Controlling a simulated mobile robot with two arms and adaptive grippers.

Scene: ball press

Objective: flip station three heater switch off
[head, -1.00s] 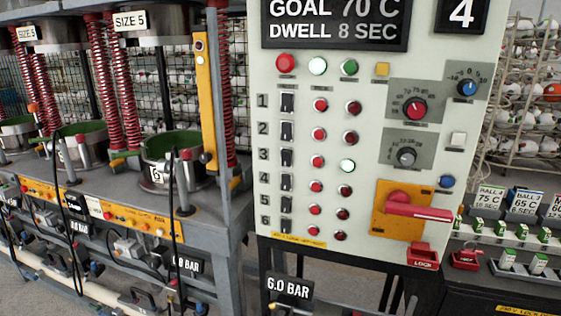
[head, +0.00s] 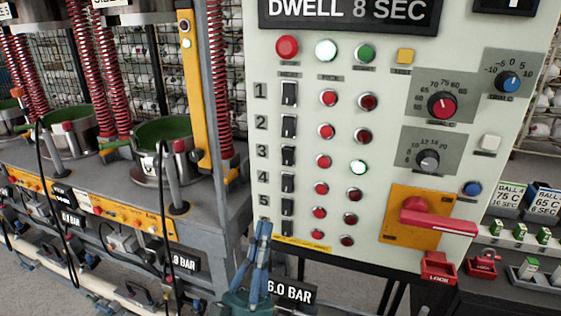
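The station three switch (head: 288,156) is a dark rocker in the third row of the pale control panel (head: 390,75), beside the printed number 3. In its row are a red button or lamp (head: 324,161) and a lamp glowing white-green (head: 359,167). The other rows' right-hand lamps are dark red. My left gripper (head: 263,226) comes up from the bottom edge, its blue fingers pointing up below the switch column. Its fingertips look together with nothing between them. My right gripper is out of view.
Switches for rows 1 and 2 (head: 289,126) stand above, rows 4 and 5 (head: 288,183) below. A red rotary handle (head: 428,205) juts out at the lower right. The press frame (head: 215,110) stands left of the panel. Space before the switches is clear.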

